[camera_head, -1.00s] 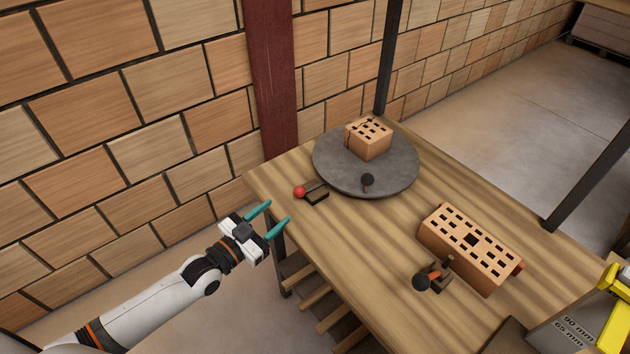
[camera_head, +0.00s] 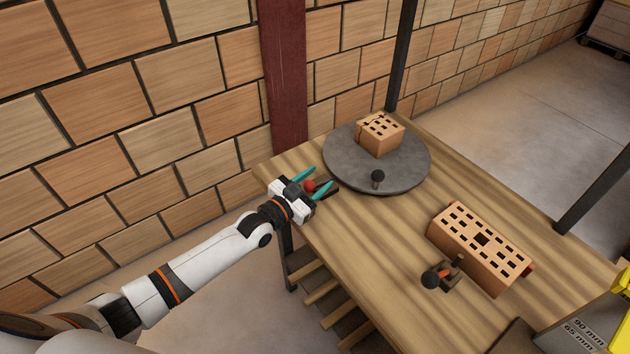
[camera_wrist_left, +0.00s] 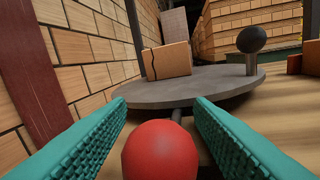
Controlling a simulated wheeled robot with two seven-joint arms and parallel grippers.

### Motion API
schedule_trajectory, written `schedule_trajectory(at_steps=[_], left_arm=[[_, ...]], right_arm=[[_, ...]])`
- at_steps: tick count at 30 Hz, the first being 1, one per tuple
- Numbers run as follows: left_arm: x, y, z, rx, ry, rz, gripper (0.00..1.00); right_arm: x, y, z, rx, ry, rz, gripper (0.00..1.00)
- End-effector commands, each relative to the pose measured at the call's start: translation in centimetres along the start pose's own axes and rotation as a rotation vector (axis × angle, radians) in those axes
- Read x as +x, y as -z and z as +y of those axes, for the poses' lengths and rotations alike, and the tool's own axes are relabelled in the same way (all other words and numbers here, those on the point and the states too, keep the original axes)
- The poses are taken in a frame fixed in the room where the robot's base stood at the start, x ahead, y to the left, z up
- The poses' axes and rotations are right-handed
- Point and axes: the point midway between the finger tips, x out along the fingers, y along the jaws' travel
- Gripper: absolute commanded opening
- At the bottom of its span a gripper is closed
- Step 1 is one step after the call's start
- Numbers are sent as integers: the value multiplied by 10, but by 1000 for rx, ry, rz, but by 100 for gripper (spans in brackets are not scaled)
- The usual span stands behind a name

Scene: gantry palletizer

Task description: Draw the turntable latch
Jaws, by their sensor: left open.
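The turntable (camera_head: 350,170) is a round grey disc on the wooden table, with a small black-knobbed post (camera_head: 378,177) near its front edge. The latch's red ball knob (camera_head: 309,186) is beside the disc's left edge. My left gripper (camera_head: 319,182) is open, its teal fingers on either side of the red knob. In the left wrist view the knob (camera_wrist_left: 160,151) sits between the fingers, with a gap showing to each side; a thin rod runs from it toward the disc. The latch's block is mostly hidden. My right gripper is not in view.
A cracked holed brick (camera_head: 381,134) stands on the turntable. A dark red column (camera_head: 284,80) and a brick wall stand behind.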

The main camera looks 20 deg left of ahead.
Motion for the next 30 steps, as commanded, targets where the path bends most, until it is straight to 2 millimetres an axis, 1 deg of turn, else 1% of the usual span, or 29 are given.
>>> schedule_trajectory(at_steps=[2, 3, 5, 9, 11, 12, 17, 22, 24, 30], left_arm=[[0, 0, 0, 0, 0, 0, 48], [0, 0, 0, 0, 0, 0, 46], [0, 0, 0, 0, 0, 0, 36], [0, 0, 0, 0, 0, 0, 13], [0, 0, 0, 0, 0, 0, 3], [0, 0, 0, 0, 0, 0, 0], [-2, 0, 1, 0, 0, 1, 0], [-24, 0, 5, 1, -1, 4, 0], [-29, 0, 6, 1, 0, 2, 0], [-29, 2, 6, 1, 0, 0, 0]], right_arm=[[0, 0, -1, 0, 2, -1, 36], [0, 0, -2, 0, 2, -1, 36], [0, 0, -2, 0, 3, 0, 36], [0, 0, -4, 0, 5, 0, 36], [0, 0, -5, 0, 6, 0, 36], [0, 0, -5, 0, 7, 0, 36], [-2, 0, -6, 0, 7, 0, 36], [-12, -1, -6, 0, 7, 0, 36], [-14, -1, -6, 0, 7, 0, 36], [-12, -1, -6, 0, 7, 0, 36]])
